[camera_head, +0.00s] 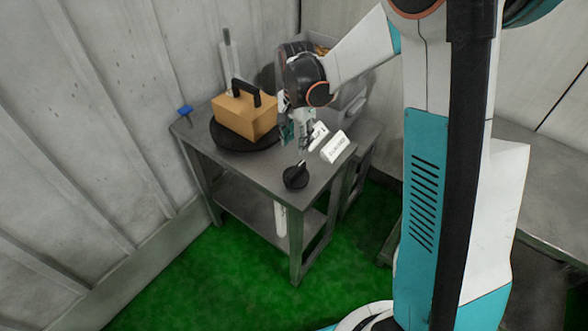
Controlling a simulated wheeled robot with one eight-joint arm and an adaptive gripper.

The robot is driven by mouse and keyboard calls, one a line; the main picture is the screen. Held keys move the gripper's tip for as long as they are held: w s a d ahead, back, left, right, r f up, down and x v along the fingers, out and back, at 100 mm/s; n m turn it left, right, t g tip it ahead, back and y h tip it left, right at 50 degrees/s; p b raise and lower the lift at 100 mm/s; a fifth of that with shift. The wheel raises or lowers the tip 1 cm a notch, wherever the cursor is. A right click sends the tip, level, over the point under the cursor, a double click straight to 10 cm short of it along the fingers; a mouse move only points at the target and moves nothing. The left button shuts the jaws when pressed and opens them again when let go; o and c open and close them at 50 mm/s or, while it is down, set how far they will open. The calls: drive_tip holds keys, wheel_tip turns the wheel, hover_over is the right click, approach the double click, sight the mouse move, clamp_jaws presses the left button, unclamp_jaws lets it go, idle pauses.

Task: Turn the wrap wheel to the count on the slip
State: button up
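A dark round wheel (229,143) lies flat on the grey metal table, with a tan box (243,114) on top of it. The box has a black handle (246,91). A white slip (335,147) with small dark print stands near the table's right edge; its print is too small to read. A smaller white tag (318,136) is beside it. My gripper (302,147) hangs pointing down over the table, right of the box and apart from it. Its fingers are small and partly overlapped by the tag, so their opening is unclear.
A black round knob (296,177) with a pointer sits at the table's (262,170) near corner, just below my gripper. A blue piece (185,110) is at the left corner. A grey bin (349,104) stands behind. The green floor (230,265) in front is clear.

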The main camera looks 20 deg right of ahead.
sight(296, 168)
wheel_tip(296, 168, down, 13)
drive_tip(key=b, duration=0.4)
drive_tip(key=shift+f, duration=0.15)
clamp_jaws()
